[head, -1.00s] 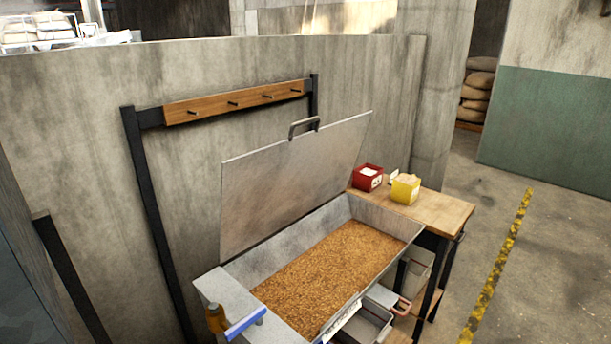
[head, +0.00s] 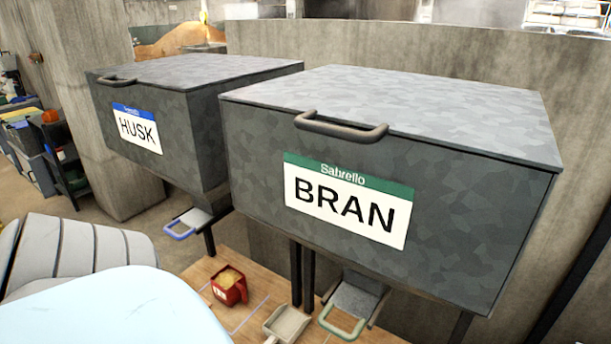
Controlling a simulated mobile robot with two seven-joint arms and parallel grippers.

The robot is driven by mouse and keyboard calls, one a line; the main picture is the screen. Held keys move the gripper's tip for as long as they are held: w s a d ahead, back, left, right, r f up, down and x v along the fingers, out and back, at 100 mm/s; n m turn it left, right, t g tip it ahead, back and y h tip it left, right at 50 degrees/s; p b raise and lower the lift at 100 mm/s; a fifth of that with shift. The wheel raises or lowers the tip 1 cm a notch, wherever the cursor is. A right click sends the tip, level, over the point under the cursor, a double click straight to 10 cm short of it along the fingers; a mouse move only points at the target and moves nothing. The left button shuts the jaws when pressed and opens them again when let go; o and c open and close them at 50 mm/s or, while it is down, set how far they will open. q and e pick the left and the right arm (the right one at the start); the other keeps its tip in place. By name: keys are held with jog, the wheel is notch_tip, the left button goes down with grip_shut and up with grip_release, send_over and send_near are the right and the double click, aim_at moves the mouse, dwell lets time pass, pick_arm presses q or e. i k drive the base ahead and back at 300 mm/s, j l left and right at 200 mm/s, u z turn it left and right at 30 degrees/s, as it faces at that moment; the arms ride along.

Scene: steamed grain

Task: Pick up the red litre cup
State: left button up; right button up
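The red litre cup (head: 229,288) stands upright on a wooden tabletop (head: 199,272) low in the head view, left of centre. Nothing is seen touching the cup.
A large grey HUSK bin (head: 160,134) and a BRAN bin (head: 330,215), both lidded, stand above and behind the cup. A blue-handled chute (head: 196,219) and green-handled chute (head: 355,303) sit below them. A pale scoop (head: 287,325) lies right of the cup.

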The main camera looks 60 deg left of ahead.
aim_at(228, 284)
jog(key=k+j+u, duration=0.15)
jog(key=u, duration=2.1)
jog(key=z, duration=3.15)
jog(key=u, duration=3.15)
